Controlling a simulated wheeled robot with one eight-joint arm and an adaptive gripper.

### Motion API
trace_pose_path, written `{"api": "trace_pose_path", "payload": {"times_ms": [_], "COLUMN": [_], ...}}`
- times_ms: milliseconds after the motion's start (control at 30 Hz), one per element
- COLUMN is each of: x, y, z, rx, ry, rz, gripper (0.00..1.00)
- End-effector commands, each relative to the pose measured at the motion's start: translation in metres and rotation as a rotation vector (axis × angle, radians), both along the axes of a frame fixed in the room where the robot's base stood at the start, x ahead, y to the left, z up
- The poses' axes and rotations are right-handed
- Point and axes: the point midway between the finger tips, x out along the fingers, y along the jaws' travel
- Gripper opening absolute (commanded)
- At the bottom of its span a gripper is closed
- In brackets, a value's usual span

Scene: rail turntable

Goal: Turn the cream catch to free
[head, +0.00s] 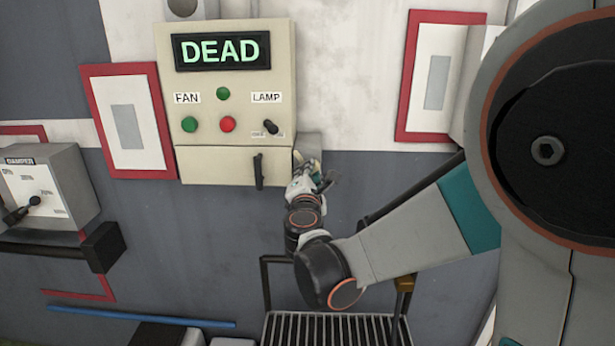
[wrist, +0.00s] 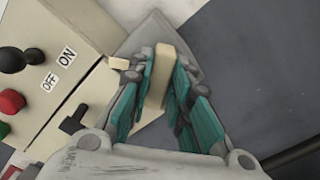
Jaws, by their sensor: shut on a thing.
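The cream catch (wrist: 160,62) is a short pale bar in the wrist view, in front of a grey plate beside the control box. My gripper (wrist: 162,72) has its teal-padded fingers on both sides of the catch and is shut on it. In the head view my gripper (head: 313,178) is at the lower right edge of the cream control box (head: 215,165). It hides most of the catch there, so the catch's angle cannot be told from that view. No free marking is readable near it.
The box bears a display (head: 221,50) reading DEAD, green and red buttons, a LAMP switch (head: 270,127) and a black handle (head: 258,172). A damper box (head: 60,185) is at the left. A slatted rack (head: 335,328) stands below my gripper. Bare grey wall lies right of the catch.

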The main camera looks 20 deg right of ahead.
Motion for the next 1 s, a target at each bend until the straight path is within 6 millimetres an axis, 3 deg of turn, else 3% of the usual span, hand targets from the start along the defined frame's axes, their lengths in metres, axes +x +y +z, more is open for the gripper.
{"api": "trace_pose_path", "payload": {"times_ms": [500,1000], "x": [-0.0013,-0.0015], "y": [-0.0015,-0.0017], "z": [-0.0040,-0.0050], "rx": [0.416,0.577], "ry": [-0.135,-0.187], "rz": [-0.001,-0.002], "gripper": [0.00,0.00]}}
